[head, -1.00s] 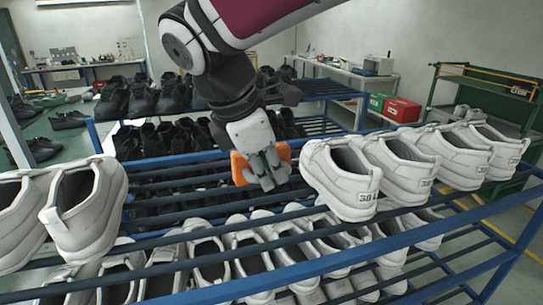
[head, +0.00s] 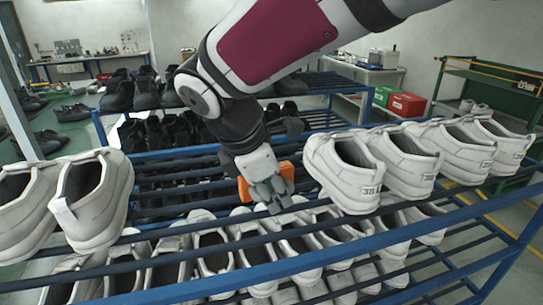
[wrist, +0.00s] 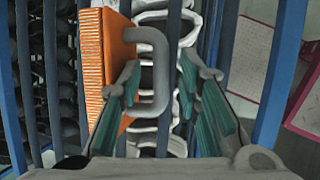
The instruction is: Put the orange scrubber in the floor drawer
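The orange scrubber (head: 287,172) is at the middle of the shoe rack's upper level, left of the right-hand white shoes, partly hidden behind my gripper (head: 270,194). In the wrist view the scrubber's orange, ribbed block (wrist: 113,55) stands on edge at the left, with its grey loop handle (wrist: 160,70) facing right. My gripper shows from above in the wrist view (wrist: 160,85). Its two green-padded fingers are apart. The left finger is inside the handle loop, and the right finger is beyond the bar with a visible gap. I cannot make out the floor drawer.
White shoes (head: 92,205) stand to the left and more white shoes (head: 345,175) close to the right. Several white shoes (head: 212,250) fill the level below. The blue rack's front rail (head: 330,262) crosses in front. Black shoes (head: 165,135) stand on a rack behind.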

